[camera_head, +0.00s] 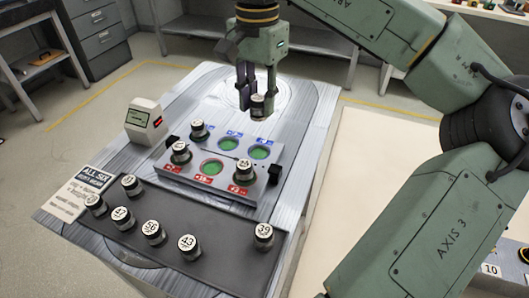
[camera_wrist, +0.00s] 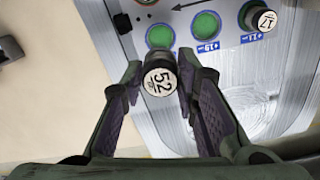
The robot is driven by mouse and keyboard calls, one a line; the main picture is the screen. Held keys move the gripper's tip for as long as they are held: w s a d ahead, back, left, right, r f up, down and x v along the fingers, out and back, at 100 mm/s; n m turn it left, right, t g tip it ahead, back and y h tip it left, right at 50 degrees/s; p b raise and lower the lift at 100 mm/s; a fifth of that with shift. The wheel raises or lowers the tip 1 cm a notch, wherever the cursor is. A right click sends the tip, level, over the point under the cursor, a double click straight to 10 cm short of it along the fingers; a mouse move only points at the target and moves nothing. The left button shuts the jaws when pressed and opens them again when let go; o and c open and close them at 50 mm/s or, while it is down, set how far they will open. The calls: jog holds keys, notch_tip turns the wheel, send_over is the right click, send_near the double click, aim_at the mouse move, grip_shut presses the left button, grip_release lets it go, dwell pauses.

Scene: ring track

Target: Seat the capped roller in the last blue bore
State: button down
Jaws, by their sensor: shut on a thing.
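My gripper (camera_head: 252,98) is shut on a capped roller (camera_wrist: 160,84), whose pale cap reads 52 in the wrist view. It holds the roller above the table, behind and apart from the bore plate (camera_head: 196,176). The plate's back row has blue labels. A capped roller (camera_head: 198,128) stands in its left blue bore and reads 17 in the wrist view (camera_wrist: 260,18). The middle blue bore (camera_head: 229,143) and right blue bore (camera_head: 258,152) show empty green floors. In the front red row, rollers stand left (camera_head: 181,151) and right (camera_head: 244,170); the middle red bore (camera_head: 212,167) is empty.
A dark tray (camera_head: 215,262) in front holds several capped rollers, including 43 (camera_head: 188,246) and 39 (camera_head: 263,235). A small display box (camera_head: 145,120) and a printed sign (camera_head: 84,187) are at left. Dark blocks (camera_head: 275,175) sit at the plate's ends. The table behind the plate is clear.

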jog(key=shift+f+p, duration=0.7)
jog(key=shift+f, duration=4.45)
jog(key=c, duration=1.2)
grip_release()
jog(key=shift+c, duration=0.2)
jog(key=shift+r, duration=0.1)
notch_tip(320, 180, up, 12)
jog(key=shift+r+b, duration=0.1)
jog(key=shift+b, duration=0.45)
jog(key=shift+s, duration=0.1)
